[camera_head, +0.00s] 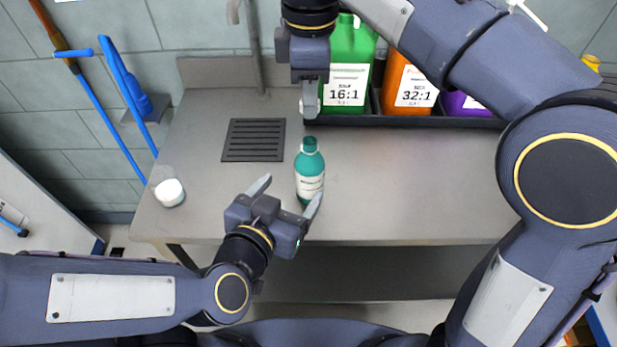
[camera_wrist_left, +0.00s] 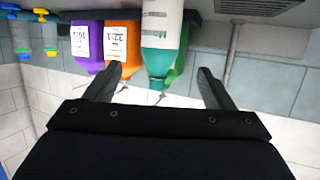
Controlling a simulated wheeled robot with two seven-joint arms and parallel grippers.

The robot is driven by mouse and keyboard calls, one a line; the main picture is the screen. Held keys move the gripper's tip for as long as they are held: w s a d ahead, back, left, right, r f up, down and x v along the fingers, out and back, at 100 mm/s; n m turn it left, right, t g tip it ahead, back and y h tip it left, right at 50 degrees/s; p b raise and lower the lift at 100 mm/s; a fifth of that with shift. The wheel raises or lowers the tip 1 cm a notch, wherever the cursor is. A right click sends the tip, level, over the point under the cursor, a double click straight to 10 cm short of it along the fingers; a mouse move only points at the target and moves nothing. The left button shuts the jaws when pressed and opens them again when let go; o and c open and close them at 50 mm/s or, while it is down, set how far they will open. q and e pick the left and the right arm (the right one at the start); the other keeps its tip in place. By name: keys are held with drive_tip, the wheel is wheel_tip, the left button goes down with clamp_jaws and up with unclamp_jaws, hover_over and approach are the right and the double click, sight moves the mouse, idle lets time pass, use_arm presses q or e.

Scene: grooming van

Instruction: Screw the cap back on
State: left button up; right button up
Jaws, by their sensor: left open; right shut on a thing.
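A teal bottle (camera_head: 309,170) with a white label stands upright on the grey table, its dark neck uncapped. In the left wrist view the bottle (camera_wrist_left: 158,62) appears upside down, beyond and between the spread fingers. My left gripper (camera_head: 289,196) is open, its fingers reaching toward the bottle's lower part from the near left, not closed on it. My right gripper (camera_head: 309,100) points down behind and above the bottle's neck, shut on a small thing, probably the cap. That thing is mostly hidden by the fingers, and a clear gap separates it from the neck.
A green 16:1 jug (camera_head: 349,45), an orange 32:1 jug (camera_head: 408,80) and a purple container (camera_head: 466,104) stand in a dark tray at the back. A black slotted grate (camera_head: 253,140) lies left of the bottle. A white round tub (camera_head: 169,193) sits at the left edge. The table's right is clear.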

sight(313, 160)
use_arm(q)
drive_tip(key=x, duration=1.2)
drive_tip(key=shift+d, duration=0.1)
drive_tip(key=c, duration=1.5)
drive_tip(key=shift+o, duration=0.2)
use_arm(e)
drive_tip(key=shift+f, duration=2.5)
drive_tip(key=shift+f, duration=0.1)
drive_tip(key=shift+f, duration=0.8)
drive_tip(key=shift+f, duration=0.55)
